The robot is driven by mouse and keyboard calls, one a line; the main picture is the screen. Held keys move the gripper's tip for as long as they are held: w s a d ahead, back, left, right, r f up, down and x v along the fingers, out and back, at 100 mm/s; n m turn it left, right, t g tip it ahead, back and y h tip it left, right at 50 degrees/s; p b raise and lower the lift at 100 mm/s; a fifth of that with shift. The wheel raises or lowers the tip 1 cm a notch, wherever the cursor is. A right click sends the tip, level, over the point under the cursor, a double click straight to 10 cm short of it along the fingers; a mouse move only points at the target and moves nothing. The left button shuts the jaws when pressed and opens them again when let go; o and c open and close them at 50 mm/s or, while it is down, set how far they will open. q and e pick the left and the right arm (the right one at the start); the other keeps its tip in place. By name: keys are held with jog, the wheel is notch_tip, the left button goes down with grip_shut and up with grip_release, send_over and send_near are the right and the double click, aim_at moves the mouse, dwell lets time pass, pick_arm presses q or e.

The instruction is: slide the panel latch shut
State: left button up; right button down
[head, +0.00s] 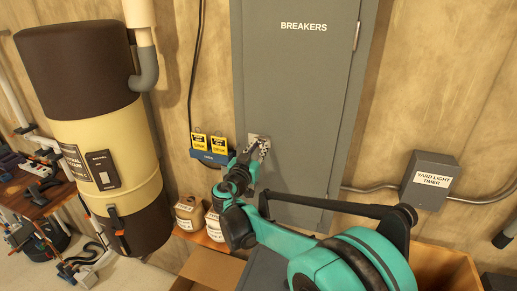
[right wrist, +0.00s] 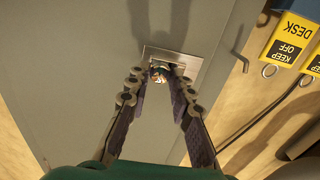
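The grey breaker panel (head: 292,100), marked BREAKERS, stands upright in the middle of the head view. Its latch is a metal plate (right wrist: 190,63) with a small knob (right wrist: 160,74) at the panel's edge, upright in the right wrist view's centre. My right gripper (head: 262,146) is at the latch, and its fingers cover most of it in the head view. In the right wrist view my right gripper (right wrist: 159,80) has its fingers apart, one on each side of the knob. I cannot tell whether either touches it. My left gripper is not in view.
Yellow tags (head: 209,143) hang on a blue holder (head: 209,157) just left of the latch. Jars (head: 189,213) sit below. A yard light timer box (head: 431,180) is on the wall at right.

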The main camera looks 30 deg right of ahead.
aim_at(248, 146)
jog(key=shift+w+a+r+b, duration=0.1)
jog(key=shift+w+a+b, duration=0.3)
jog(key=shift+w+a, duration=0.75)
jog(key=c, duration=1.5)
grip_release()
jog(key=shift+d, duration=0.1)
jog(key=shift+o, duration=0.7)
jog(key=shift+w+a, duration=0.2)
jog(key=shift+s, duration=0.1)
jog(key=v, duration=1.2)
